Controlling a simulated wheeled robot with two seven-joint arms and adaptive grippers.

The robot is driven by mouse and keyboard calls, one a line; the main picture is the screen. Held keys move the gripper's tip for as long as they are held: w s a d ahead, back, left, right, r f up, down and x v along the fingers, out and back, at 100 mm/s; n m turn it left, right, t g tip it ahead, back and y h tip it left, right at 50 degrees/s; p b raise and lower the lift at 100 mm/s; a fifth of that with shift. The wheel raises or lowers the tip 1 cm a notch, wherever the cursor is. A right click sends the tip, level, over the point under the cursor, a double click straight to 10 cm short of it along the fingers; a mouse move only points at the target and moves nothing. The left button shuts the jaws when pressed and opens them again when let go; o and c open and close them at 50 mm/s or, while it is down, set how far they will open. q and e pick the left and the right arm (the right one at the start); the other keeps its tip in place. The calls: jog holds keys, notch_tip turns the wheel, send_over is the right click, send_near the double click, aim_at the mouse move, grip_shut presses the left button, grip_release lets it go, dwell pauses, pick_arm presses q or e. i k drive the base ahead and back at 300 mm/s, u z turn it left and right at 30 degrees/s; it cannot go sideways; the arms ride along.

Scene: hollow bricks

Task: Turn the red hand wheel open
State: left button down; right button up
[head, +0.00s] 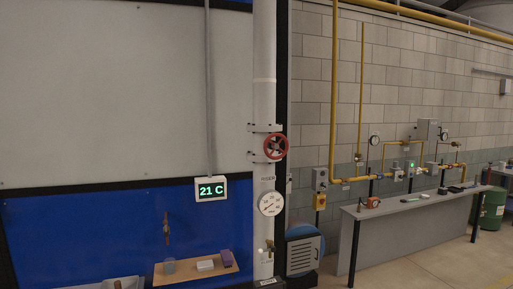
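The red hand wheel (275,146) is mounted on the front of a white vertical pipe (264,80), at about the middle of the head view. It faces me, and flanges sit above and below it on the pipe. A round gauge (271,203) is fixed on the pipe below the wheel; its reading is too small to tell. Neither of my grippers shows in the head view, and nothing touches the wheel.
A small shelf (213,276) with small items juts from the blue panel (90,235) at lower left, near the pipe. A display reading 21 C (211,188) hangs left of the pipe. A grey bench (420,228) stands at right, with yellow piping above it.

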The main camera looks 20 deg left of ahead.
aim_at(275, 146)
jog(key=u, duration=0.65)
jog(key=i, duration=0.75)
jog(key=u, duration=0.5)
jog(key=i, duration=0.7)
jog(key=z, duration=0.85)
jog(key=i, duration=0.8)
jog(key=z, duration=0.9)
